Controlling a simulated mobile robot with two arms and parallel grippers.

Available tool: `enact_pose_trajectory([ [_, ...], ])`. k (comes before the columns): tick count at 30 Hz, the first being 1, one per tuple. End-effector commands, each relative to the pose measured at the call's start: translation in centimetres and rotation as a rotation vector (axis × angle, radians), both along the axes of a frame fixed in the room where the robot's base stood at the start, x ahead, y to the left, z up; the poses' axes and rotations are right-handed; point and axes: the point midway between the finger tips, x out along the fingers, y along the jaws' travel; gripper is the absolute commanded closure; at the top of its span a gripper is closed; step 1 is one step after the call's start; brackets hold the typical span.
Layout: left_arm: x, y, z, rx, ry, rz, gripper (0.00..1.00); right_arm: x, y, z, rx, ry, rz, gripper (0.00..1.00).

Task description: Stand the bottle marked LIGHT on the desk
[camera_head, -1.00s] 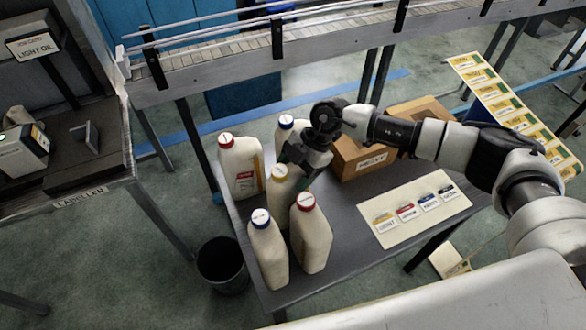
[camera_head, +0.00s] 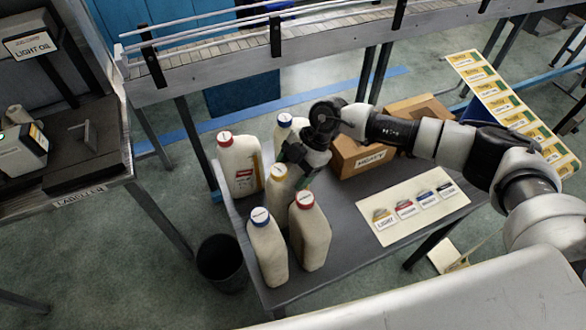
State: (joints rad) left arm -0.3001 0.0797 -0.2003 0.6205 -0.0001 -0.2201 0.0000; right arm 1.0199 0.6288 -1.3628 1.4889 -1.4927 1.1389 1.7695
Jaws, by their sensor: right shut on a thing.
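The yellow-capped bottle (camera_head: 275,190) is upright among several cream bottles on the grey desk (camera_head: 345,240). The card (camera_head: 413,212) on the desk pairs a yellow mark with the word LIGHT; I cannot read a label on the bottle itself. My right gripper (camera_head: 292,158) reaches in from the right and is shut on the yellow-capped bottle near its top. Its fingers are partly hidden, and the bottle's base is hidden by the front bottles, so I cannot tell whether it touches the desk. My left gripper is not in view.
Red-capped (camera_head: 239,165) and blue-capped (camera_head: 283,130) bottles stand behind; another blue-capped (camera_head: 267,250) and red-capped (camera_head: 310,235) stand in front. A cardboard box (camera_head: 357,160) is to the right. A dark bin (camera_head: 221,262) stands beside the desk.

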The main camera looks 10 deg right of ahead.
Motion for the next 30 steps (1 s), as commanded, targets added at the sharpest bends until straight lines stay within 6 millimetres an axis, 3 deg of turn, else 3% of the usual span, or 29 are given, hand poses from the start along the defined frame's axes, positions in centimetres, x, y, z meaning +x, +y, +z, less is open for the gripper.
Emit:
enact_pose_trajectory([
  [4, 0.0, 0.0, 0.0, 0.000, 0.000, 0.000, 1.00, 0.1, 0.1, 0.2, 0.004, -0.003, 0.000, 1.00],
  [5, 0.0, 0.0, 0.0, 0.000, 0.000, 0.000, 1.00, 0.1, 0.1, 0.2, 0.004, -0.003, 0.000, 0.32],
  [10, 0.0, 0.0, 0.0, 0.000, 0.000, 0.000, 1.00, 0.1, 0.1, 0.2, 0.002, -0.003, 0.000, 0.06],
  [18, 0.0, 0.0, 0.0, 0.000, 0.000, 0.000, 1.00, -0.1, -0.1, -0.2, -0.002, 0.002, 0.001, 0.00],
  [30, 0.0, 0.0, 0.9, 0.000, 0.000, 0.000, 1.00, 0.0, 0.0, 0.9, 0.000, 0.000, 0.000, 0.00],
])
